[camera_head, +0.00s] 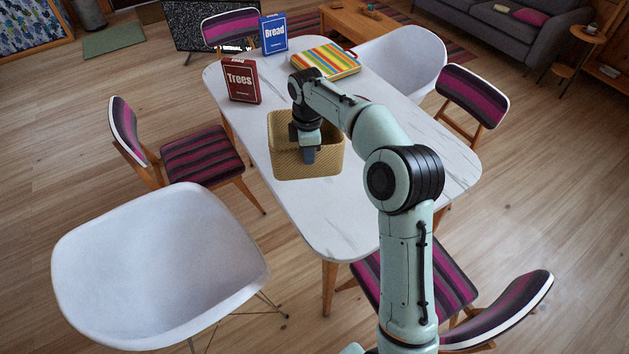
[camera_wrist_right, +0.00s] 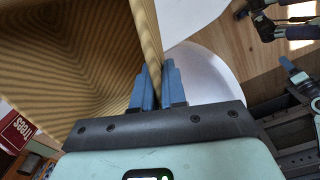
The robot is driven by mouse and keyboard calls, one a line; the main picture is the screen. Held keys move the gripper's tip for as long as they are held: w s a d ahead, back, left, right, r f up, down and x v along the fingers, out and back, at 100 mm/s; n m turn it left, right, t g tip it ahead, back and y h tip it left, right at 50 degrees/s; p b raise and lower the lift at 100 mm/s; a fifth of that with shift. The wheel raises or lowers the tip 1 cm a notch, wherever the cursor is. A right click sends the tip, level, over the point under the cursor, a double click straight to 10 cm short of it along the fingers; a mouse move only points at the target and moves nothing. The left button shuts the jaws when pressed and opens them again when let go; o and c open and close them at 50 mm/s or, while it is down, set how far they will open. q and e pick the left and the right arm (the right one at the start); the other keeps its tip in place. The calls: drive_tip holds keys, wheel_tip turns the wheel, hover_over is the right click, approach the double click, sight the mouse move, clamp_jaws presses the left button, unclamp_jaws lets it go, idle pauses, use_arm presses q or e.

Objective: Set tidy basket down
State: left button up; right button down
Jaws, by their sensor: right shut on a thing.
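The tidy basket (camera_head: 287,164) is a tan woven open box at the white marble-look table (camera_head: 345,225). I cannot tell whether its base rests on the tabletop or hangs just above it. My right gripper (camera_head: 309,155) points down at the basket's near wall, shut on that wall. In the right wrist view the two blue fingers (camera_wrist_right: 158,88) pinch the thin basket wall (camera_wrist_right: 148,35) from both sides. The basket's inside fills the left of that view and looks empty where visible.
A red-brown "Trees" book (camera_head: 241,82), a blue "Bread" book (camera_head: 274,35) and a striped case (camera_head: 325,61) stand or lie on the table's far part. Chairs surround it, including a white shell chair (camera_head: 160,260). Tabletop right of the basket looks clear.

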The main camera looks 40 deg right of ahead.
sight(329, 165)
drive_tip(key=s+d+r+n, duration=0.1)
drive_tip(key=d+r+n, duration=0.4)
drive_tip(key=d, duration=0.1)
wheel_tip(329, 165, down, 13)
drive_tip(key=shift+d+f+b, duration=0.1)
drive_tip(key=shift+b, duration=1.1)
use_arm(q)
drive_tip(key=shift+s+f+b, duration=0.15)
drive_tip(key=shift+s+f, duration=0.45)
drive_tip(key=shift+f, duration=0.3)
drive_tip(key=shift+s+f+b, duration=0.15)
drive_tip(key=shift+s+f, duration=0.4)
drive_tip(key=shift+f, duration=0.3)
use_arm(e)
wheel_tip(329, 165, down, 6)
drive_tip(key=shift+f, duration=0.3)
drive_tip(key=c, duration=1.2)
unclamp_jaws()
